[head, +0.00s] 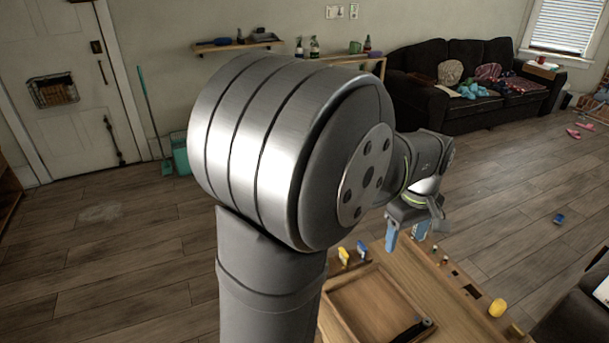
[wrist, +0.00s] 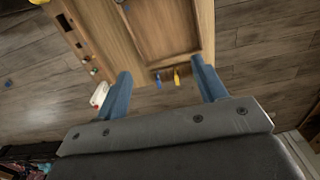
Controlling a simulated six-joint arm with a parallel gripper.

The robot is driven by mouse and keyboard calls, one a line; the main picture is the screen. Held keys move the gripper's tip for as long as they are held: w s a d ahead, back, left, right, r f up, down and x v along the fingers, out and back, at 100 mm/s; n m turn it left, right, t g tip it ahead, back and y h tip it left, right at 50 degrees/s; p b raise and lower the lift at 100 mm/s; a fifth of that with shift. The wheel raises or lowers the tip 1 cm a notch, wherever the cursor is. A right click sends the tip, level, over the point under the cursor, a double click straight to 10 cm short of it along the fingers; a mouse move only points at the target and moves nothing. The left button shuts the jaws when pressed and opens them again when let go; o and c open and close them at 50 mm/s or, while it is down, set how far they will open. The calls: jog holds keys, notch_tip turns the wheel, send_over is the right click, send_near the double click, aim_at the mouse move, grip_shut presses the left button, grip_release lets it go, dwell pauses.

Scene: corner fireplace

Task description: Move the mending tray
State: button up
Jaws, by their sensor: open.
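A shallow wooden tray with a raised rim, apparently the mending tray (head: 341,312), lies on the wooden table (head: 425,282) in the head view. Its near part is cut off by the frame. It also shows at the top of the wrist view (wrist: 165,30). A small yellow item (head: 343,257) and a small blue and yellow item (head: 361,250) stand by its far edge. My gripper (head: 406,236) is above the table's far side, beyond the tray. In the wrist view its blue fingers (wrist: 161,72) are wide apart and empty, with the tray's edge and the two small items between and beyond them.
A black object (head: 413,329) lies at the tray's right side. A yellow cylinder (head: 497,307) and several small items stand along the table's right side. A white and red item (wrist: 99,95) is beside the left finger. A dark sofa (head: 470,105) stands farther back; floor between is mostly clear.

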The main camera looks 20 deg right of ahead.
jog(key=c, duration=0.7)
jog(key=shift+d+f+m, duration=0.1)
jog(key=shift+f+m, duration=0.2)
jog(key=shift+f, duration=0.1)
jog(key=c, duration=0.4)
jog(key=d+f+m, duration=0.1)
jog(key=f+m, duration=0.2)
jog(key=d+f+m, duration=0.1)
jog(key=f+m, duration=0.2)
jog(key=f, duration=0.1)
jog(key=d+f+m, duration=0.1)
jog(key=f+m, duration=0.1)
jog(key=f, duration=0.1)
jog(key=shift+s+d+f+m, duration=0.15)
jog(key=shift+f+m, duration=0.1)
jog(key=shift+m, duration=0.15)
grip_shut()
jog(key=m, duration=0.8)
send_near(409, 308)
jog(key=a+r, duration=0.3)
jog(key=a, duration=0.1)
jog(key=shift+m, duration=0.3)
notch_tip(409, 308, down, 10)
jog(key=shift+r, duration=0.15)
jog(key=shift+s+d, duration=0.1)
jog(key=shift+d, duration=1.85)
